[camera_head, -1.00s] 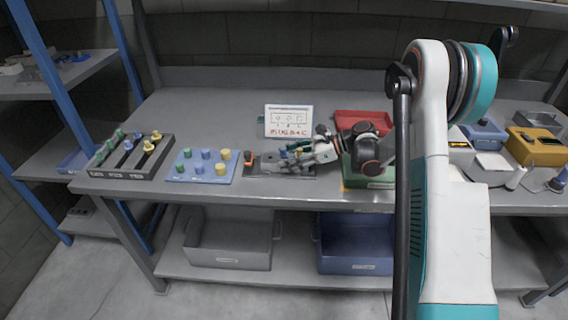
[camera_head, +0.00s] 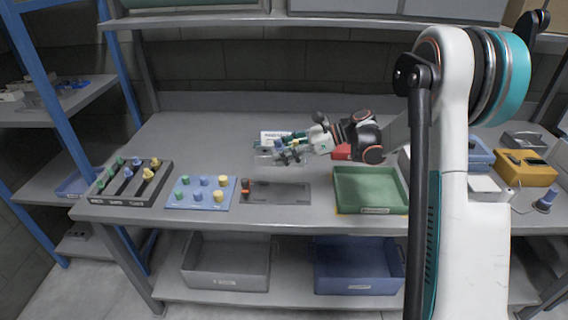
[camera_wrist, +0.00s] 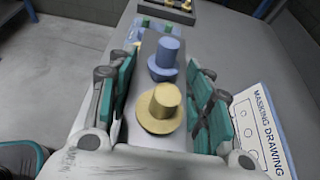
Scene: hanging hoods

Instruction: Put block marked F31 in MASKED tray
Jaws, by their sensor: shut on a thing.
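My gripper (camera_head: 291,150) is shut on a grey block (camera_head: 266,158), which is held above the bench in front of the drawing card. In the wrist view the block (camera_wrist: 149,52) lies between the gripper fingers (camera_wrist: 158,88). No F31 marking is readable. A green tray (camera_head: 347,203) stands on the bench to the right of the gripper, empty; its front label is too small to read.
A dark fixture plate (camera_head: 283,193) with an orange part lies bare below the block. A blue plug board (camera_head: 205,203) and a black plug rack (camera_head: 108,196) stand left. A red tray (camera_head: 342,152) is partly hidden behind my arm. The masking drawing (camera_wrist: 262,135) stands close to the right finger.

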